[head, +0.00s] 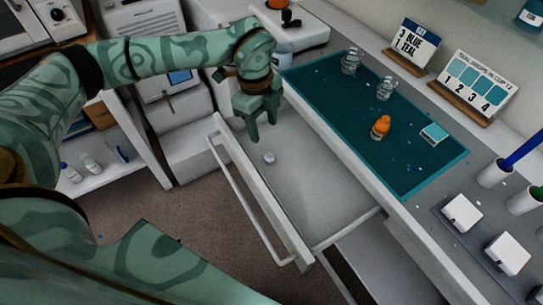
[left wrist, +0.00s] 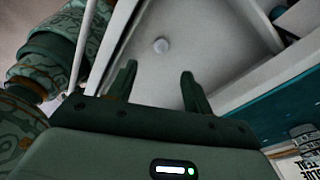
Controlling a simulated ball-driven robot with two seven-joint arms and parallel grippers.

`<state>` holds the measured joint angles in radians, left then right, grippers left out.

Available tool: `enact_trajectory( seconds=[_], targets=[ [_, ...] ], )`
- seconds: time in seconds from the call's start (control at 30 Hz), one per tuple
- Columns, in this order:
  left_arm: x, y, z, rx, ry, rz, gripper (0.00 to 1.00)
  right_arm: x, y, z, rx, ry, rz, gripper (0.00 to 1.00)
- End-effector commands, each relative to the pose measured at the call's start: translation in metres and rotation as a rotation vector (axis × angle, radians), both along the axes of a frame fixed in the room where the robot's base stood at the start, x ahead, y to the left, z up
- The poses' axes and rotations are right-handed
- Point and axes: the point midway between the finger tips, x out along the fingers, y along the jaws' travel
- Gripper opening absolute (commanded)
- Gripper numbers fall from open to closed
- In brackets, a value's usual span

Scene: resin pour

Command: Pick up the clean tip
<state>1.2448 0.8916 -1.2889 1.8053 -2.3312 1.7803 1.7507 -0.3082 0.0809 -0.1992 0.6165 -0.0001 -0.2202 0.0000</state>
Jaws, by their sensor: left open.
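The clean tip appears to be the small pale round piece (head: 269,157) lying on the floor of the open drawer (head: 315,190); its exact shape is too small to tell. It also shows in the left wrist view (left wrist: 161,45), beyond and between my fingertips. My left gripper (head: 262,132) is open and empty. It points down over the drawer's far end, apart from the small piece. In the left wrist view its two fingers (left wrist: 158,75) stand apart with nothing between them. My right gripper is in neither view.
A teal mat (head: 405,175) on the counter holds an orange bottle (head: 380,127), two glass vessels (head: 351,62) and a small teal-topped box (head: 434,134). Two signs (head: 478,88) stand behind. The drawer's front wall and handle (head: 245,205) stand left of the piece. The drawer is otherwise bare.

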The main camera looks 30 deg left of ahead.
Motion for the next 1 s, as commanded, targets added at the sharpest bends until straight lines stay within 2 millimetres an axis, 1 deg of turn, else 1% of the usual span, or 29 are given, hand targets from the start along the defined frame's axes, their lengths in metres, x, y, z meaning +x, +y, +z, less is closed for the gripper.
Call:
enact_trajectory(
  seconds=[0.03, 0.13, 0.2, 0.37, 0.47, 0.6, 0.7, 0.77, 0.93, 0.97, 1.0],
  targets=[
    [0.000, -0.002, -0.018, 0.000, 0.007, 0.000, 0.51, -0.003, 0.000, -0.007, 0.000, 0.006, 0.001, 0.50],
    [-0.001, -0.004, -0.038, 0.000, 0.005, -0.001, 0.51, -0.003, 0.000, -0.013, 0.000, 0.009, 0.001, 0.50],
    [-0.001, -0.005, -0.047, -0.001, 0.003, -0.001, 0.51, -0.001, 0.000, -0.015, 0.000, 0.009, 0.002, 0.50],
    [0.000, -0.007, -0.055, -0.002, 0.000, -0.002, 0.51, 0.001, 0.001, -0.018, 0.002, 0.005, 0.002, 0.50],
    [0.000, -0.008, -0.065, -0.003, 0.002, -0.001, 0.51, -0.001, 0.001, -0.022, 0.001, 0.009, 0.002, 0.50],
    [0.000, -0.011, -0.090, -0.003, 0.005, -0.003, 0.51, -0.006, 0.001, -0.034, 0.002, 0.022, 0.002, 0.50],
    [0.000, -0.012, -0.104, -0.002, 0.004, -0.001, 0.51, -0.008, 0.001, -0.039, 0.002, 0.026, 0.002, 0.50],
    [0.000, -0.013, -0.107, -0.002, 0.002, -0.001, 0.51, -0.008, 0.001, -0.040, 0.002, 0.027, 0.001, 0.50],
    [0.000, -0.013, -0.105, -0.002, -0.001, -0.001, 0.51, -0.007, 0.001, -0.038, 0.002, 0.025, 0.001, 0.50],
    [0.000, -0.013, -0.105, -0.002, -0.001, -0.001, 0.48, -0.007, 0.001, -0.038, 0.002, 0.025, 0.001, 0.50],
    [0.000, -0.013, -0.104, -0.002, -0.001, -0.001, 0.37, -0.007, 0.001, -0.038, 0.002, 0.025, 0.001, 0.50]
  ],
)
